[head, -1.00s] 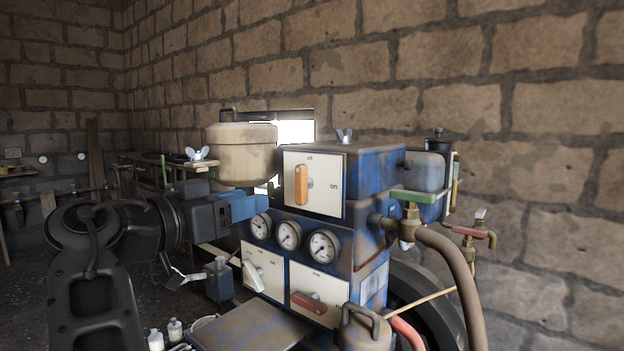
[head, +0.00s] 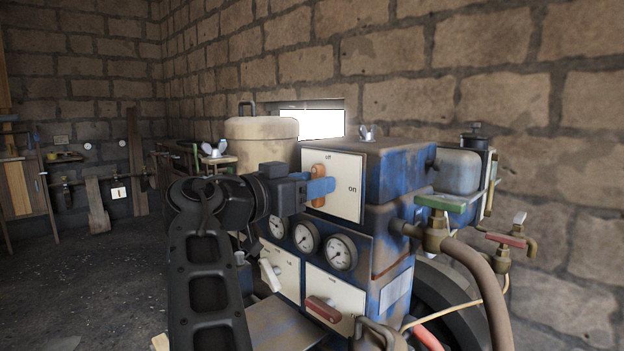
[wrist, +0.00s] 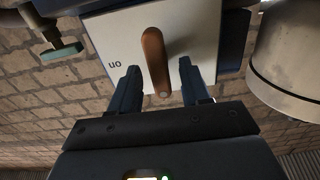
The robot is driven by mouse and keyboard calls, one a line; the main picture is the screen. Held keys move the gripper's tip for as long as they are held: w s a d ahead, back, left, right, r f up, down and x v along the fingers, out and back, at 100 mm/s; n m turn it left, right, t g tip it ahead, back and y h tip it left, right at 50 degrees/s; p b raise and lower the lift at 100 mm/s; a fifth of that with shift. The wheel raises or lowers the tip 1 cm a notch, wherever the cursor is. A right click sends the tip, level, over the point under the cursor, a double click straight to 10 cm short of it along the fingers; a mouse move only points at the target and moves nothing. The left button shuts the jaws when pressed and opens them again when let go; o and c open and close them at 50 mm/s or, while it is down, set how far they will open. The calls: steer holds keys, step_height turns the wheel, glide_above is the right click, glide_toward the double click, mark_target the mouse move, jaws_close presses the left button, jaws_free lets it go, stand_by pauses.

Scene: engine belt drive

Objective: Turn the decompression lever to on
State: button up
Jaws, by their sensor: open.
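The orange lever (head: 318,171) is upright on a white panel (head: 346,196) at the top of the blue engine housing. The panel reads "off" at the top and "on" at the right, and the lever stands in line with "off". My gripper (head: 321,188) is at the panel with its blue fingers open, covering the lever's middle in the head view. In the wrist view, which is upside down, the lever (wrist: 155,52) lies between the two fingers (wrist: 158,68), with a gap visible on each side.
Three gauges (head: 306,238) sit below the panel. Under them are a white-handled switch (head: 270,275) and a red-handled switch (head: 322,309). A beige tank (head: 262,144) stands close at the left, also in the wrist view (wrist: 290,52). A brown hose (head: 470,270) is at the right.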

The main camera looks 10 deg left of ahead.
steer(key=shift+w+d, duration=0.1)
steer(key=shift+w, duration=0.05)
steer(key=shift+c, duration=0.3)
jaws_close()
steer(key=shift+f+b, duration=0.2)
steer(key=shift+b, duration=0.4)
steer(key=m+b, duration=0.6)
steer(key=b, duration=0.1)
steer(key=m+b, duration=1.1)
steer(key=b, duration=0.2)
steer(key=shift+s+d+f+m+b, duration=0.3)
steer(key=shift+m, duration=0.1)
